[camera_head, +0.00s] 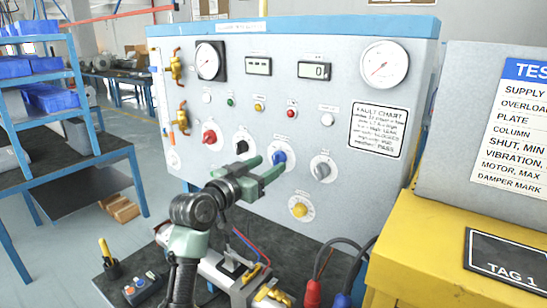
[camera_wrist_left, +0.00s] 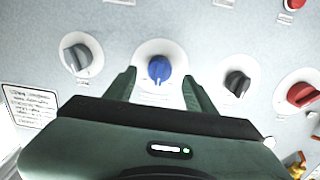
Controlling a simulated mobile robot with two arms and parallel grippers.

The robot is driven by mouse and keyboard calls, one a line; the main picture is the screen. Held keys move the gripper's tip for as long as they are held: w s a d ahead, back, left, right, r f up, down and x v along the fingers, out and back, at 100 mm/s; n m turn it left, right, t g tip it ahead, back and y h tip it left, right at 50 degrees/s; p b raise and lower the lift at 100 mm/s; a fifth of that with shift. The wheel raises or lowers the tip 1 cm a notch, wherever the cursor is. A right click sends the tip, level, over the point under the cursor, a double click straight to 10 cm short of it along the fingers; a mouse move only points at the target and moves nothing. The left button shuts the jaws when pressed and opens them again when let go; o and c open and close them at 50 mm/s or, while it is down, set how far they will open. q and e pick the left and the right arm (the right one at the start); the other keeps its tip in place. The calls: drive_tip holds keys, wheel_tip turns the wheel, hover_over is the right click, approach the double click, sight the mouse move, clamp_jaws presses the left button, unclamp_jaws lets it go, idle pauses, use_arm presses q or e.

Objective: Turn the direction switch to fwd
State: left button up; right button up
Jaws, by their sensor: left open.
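The grey panel (camera_head: 235,120) carries a row of rotary knobs: a red knob (camera_head: 209,137), a black knob (camera_head: 242,147), a blue knob (camera_head: 279,157) and a grey knob (camera_head: 322,171). Their small labels are too blurred to read, so I cannot tell which is the direction switch. My left gripper (camera_head: 268,168) is open in front of the blue knob. In the left wrist view the blue knob (camera_wrist_left: 159,68) appears between the two open fingers, just beyond their tips, with no visible contact. Its pointer looks roughly upright on its white dial. My right gripper is not in view.
A yellow knob (camera_head: 299,209) sits lower on the panel, with gauges (camera_head: 383,65) and displays above. A yellow cabinet (camera_head: 420,230) stands at the right. Red and blue cables (camera_head: 318,285) and a small button box (camera_head: 143,287) lie below. Blue shelving (camera_head: 75,95) stands at left.

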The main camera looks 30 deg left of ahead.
sight(275, 162)
use_arm(q)
drive_tip(key=w, duration=0.2)
drive_tip(key=shift+w+d+p, duration=0.25)
drive_tip(key=shift+w+p, duration=0.05)
drive_tip(key=shift+w, duration=0.05)
drive_tip(key=shift+w+f, duration=0.1)
drive_tip(key=shift+w, duration=0.15)
clamp_jaws()
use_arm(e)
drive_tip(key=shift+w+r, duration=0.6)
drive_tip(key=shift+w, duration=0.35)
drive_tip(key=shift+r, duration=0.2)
use_arm(q)
drive_tip(key=n+p, duration=0.2)
drive_tip(key=n, duration=0.2)
drive_tip(key=shift+p, duration=0.4)
drive_tip(key=n+p, duration=0.3)
drive_tip(key=n, duration=0.1)
drive_tip(key=shift+n, duration=0.4)
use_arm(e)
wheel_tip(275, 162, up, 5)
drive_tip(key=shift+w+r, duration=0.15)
